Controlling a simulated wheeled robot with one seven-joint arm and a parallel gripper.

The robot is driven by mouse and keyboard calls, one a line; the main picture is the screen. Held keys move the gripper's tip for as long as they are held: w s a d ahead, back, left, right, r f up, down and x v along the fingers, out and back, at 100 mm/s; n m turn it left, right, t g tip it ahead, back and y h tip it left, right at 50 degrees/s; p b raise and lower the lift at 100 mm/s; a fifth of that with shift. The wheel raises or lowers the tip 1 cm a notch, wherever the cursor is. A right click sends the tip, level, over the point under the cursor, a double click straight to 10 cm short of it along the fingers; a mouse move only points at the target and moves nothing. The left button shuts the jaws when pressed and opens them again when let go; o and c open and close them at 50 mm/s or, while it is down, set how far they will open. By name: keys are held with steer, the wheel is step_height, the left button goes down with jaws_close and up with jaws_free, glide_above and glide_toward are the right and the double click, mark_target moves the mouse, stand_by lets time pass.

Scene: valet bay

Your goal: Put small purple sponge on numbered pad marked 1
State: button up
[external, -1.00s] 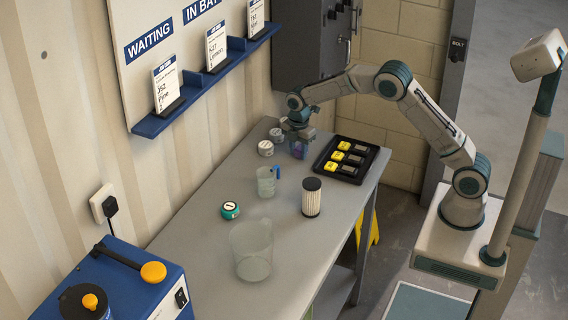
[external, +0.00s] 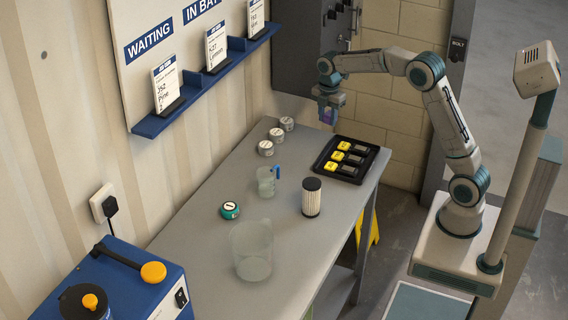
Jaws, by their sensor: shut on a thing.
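My gripper (external: 327,112) is shut on the small purple sponge (external: 327,117). It holds the sponge in the air over the far end of the grey table, above and left of the black tray. The fingers hide part of the sponge. Several round tins or pads stand on the table: three grey-white ones (external: 265,148) in a row along the wall side and a teal one (external: 229,210) nearer the camera. Their markings are too small to read, so I cannot tell which pad is marked 1.
The black tray (external: 373,174) holds yellow tags and dark pieces. A small clear jug (external: 265,183) with a blue handle, a white ribbed filter (external: 311,198) and a large clear jug (external: 251,254) stand on the table (external: 200,237). A blue machine (external: 125,277) is at front left.

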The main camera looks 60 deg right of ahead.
steer(key=w+a+r+n+p, duration=0.1)
steer(key=w+a+n, duration=0.2)
steer(key=a+n, duration=0.3)
steer(key=w+a+r+n+p, duration=0.1)
steer(key=w+a+n, duration=0.3)
steer(key=a, duration=1.1)
steer(key=w+a+r+n+p, duration=0.1)
steer(key=w+a+n+p, duration=0.1)
steer(key=a+n, duration=0.8)
steer(key=shift+w+a+r, duration=0.2)
steer(key=shift+w+a, duration=0.05)
steer(key=shift+w, duration=0.2)
steer(key=shift+w+a+r, duration=0.15)
steer(key=shift+w+a, duration=0.05)
steer(key=shift+w, duration=0.25)
steer(key=p, duration=0.6)
glide_above(235, 208)
steer(key=f, duration=0.6)
steer(key=shift+w+d+f, duration=0.1)
steer(key=shift+d, duration=0.2)
steer(key=shift+a+f, duration=0.3)
steer(key=shift+f, duration=0.25)
steer(key=shift+f+p, duration=0.6)
steer(key=shift+f, duration=1.25)
